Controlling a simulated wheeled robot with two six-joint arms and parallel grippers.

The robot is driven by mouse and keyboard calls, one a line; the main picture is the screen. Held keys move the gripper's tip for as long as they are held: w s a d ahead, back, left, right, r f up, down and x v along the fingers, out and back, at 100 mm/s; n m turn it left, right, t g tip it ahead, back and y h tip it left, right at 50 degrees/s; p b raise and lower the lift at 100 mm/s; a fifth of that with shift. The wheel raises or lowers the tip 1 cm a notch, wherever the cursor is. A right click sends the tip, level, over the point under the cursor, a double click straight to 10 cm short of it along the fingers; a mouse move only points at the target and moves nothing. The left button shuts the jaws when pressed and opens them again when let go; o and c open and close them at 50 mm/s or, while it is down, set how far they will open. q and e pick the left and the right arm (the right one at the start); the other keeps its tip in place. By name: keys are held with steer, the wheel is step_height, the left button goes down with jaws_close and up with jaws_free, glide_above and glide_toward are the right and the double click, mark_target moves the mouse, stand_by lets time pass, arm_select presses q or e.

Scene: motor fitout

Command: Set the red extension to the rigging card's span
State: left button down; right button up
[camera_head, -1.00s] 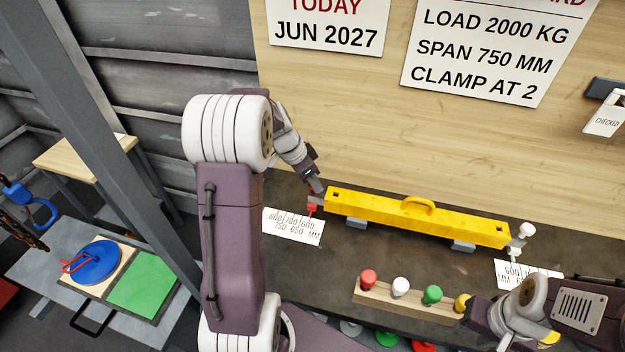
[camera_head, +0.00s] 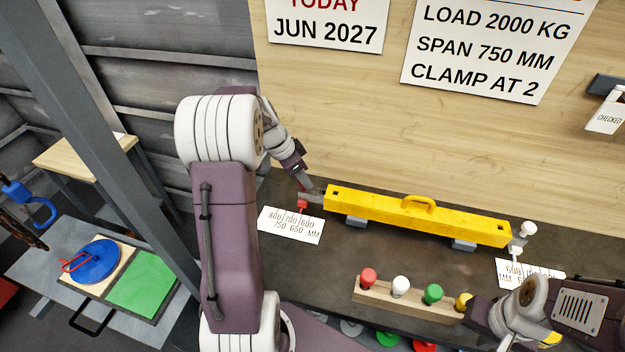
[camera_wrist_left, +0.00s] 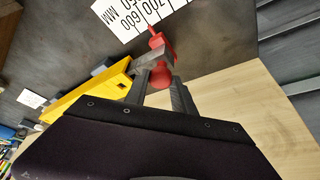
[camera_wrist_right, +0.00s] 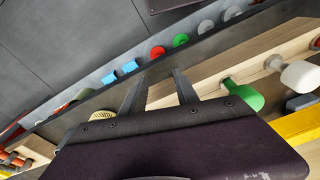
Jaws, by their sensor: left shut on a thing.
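The yellow beam (camera_head: 415,215) lies on the dark bench on grey supports. Its red extension (camera_head: 302,205), a grey bar with a red knob and pointer, sticks out of the left end. My left gripper (camera_head: 308,192) is shut on the red knob, which shows between its fingers in the left wrist view (camera_wrist_left: 161,77). The pointer reaches the left scale card (camera_head: 291,226), seemingly near the 650 and 700 marks; the exact reading is unclear. The rigging card (camera_head: 480,50) reads SPAN 750 MM. My right gripper (camera_wrist_right: 158,75) is open and empty; its fingertips are hidden in the head view.
A white-knobbed extension (camera_head: 527,230) sits at the beam's right end, above another scale card (camera_head: 525,272). A wooden rack (camera_head: 385,298) with red, white, green and yellow knobs stands in front, close to my right arm. A wooden board rises behind the bench.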

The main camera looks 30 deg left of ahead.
steer(key=shift+s+a+f, duration=0.1)
steer(key=shift+a+f, duration=0.05)
steer(key=shift+f, duration=0.1)
arm_select(q)
steer(key=a, duration=0.2)
steer(key=s+a, duration=0.1)
steer(key=a, duration=0.1)
steer(key=shift+a+r, duration=0.1)
steer(key=shift+a, duration=0.25)
steer(key=c, duration=1.1)
jaws_free()
steer(key=shift+d, duration=0.1)
arm_select(e)
steer(key=shift+r, duration=0.25)
arm_select(q)
steer(key=v, duration=0.9)
steer(key=shift+s, duration=0.1)
arm_select(e)
steer(key=shift+s, duration=0.1)
